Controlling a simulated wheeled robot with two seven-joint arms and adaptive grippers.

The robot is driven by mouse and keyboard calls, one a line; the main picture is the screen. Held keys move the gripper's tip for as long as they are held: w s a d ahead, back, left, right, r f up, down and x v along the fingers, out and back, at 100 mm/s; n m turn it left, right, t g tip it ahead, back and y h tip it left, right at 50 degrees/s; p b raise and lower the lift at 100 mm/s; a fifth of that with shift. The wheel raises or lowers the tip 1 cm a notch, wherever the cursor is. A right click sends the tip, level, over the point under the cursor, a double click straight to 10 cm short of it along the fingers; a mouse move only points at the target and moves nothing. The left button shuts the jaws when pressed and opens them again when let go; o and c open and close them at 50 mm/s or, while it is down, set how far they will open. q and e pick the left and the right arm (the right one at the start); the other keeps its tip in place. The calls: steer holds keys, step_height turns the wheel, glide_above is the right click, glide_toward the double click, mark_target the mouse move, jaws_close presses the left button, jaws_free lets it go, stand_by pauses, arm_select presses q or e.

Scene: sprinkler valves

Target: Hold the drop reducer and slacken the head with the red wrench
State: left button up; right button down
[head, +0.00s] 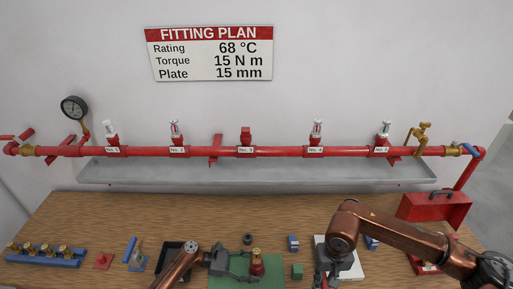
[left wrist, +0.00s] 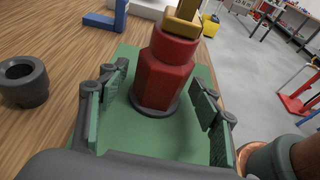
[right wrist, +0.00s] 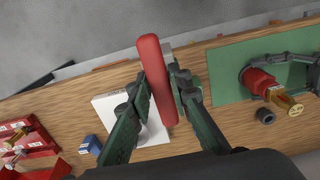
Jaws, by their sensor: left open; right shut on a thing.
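The red drop reducer (head: 257,266) stands upright on the green mat (head: 236,283), with a brass head (head: 256,251) in its top. In the left wrist view the reducer (left wrist: 164,72) stands between the fingers of my left gripper (left wrist: 160,85), which is open, with a gap on each side. My left gripper (head: 238,264) reaches it from the left in the head view. My right gripper (right wrist: 160,88) is shut on the red wrench (right wrist: 155,70), whose handle stands up between the fingers. In the head view the wrench (head: 319,279) is partly hidden by my right gripper (head: 328,270).
A white board (right wrist: 152,134) lies below my right gripper. A blue rack (head: 43,258) of brass heads is at left, a red toolbox (head: 433,207) at right. The red pipe (head: 280,151) runs behind.

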arm_select(q)
steer(key=shift+d, duration=0.1)
steer(key=c, duration=1.4)
stand_by(0.8)
